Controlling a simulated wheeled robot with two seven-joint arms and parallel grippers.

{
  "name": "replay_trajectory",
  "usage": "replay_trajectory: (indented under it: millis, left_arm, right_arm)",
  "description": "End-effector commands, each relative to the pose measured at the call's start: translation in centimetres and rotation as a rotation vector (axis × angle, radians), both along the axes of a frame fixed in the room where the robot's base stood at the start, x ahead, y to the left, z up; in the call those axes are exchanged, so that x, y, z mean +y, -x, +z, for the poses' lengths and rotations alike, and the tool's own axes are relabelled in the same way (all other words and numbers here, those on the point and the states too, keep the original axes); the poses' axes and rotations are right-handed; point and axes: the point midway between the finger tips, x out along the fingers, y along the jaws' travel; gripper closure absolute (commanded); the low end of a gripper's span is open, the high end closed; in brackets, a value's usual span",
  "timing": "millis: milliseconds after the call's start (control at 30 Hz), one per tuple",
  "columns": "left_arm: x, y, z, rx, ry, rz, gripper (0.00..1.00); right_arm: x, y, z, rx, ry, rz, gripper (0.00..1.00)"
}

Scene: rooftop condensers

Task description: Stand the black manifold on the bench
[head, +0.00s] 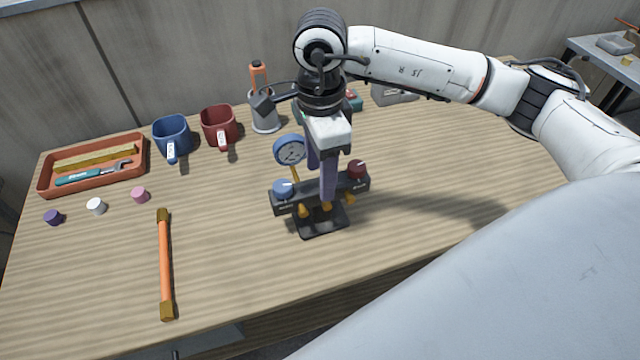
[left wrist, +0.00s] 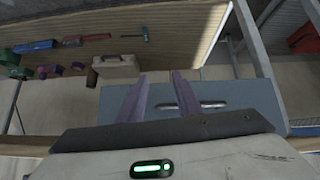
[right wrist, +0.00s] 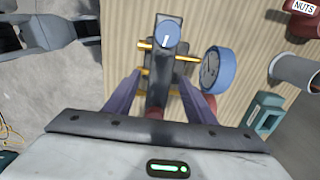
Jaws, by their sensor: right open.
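The black manifold (head: 350,184) is upright at the middle of the wooden bench (head: 240,260), its dark foot on the bench top. It carries a blue knob (head: 283,189), a dark red knob (head: 357,169), brass fittings and a blue gauge (head: 290,150). My right gripper (head: 320,195) points down at the manifold, one finger on each side of its bar. In the right wrist view the open fingers flank the black bar (right wrist: 162,92), and I see no firm grip. My left gripper (left wrist: 160,82) shows only in its wrist view, fingers apart and empty.
An orange bar with brass ends (head: 165,262) lies left of the manifold. The bench right of the manifold is clear.

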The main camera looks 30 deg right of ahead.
Motion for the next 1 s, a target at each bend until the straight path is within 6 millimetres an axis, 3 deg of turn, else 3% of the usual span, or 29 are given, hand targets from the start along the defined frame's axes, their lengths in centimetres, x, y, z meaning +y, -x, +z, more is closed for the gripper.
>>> replay_trajectory:
  millis: [200, 400, 1000]
  left_arm:
    - [0.0, 0.2, -0.7, 0.005, 0.000, 0.000, 0.69]
    - [0.0, 0.3, -0.8, 0.006, -0.001, 0.000, 0.69]
    - [0.0, 0.3, -0.9, 0.007, -0.001, 0.000, 0.69]
  right_arm:
    - [0.1, -0.1, 4.6, -0.004, -0.001, 0.001, 0.50]
    - [0.0, 0.0, 6.9, -0.001, -0.001, 0.001, 0.50]
    - [0.0, 0.0, 7.3, 0.001, 0.000, 0.001, 0.50]
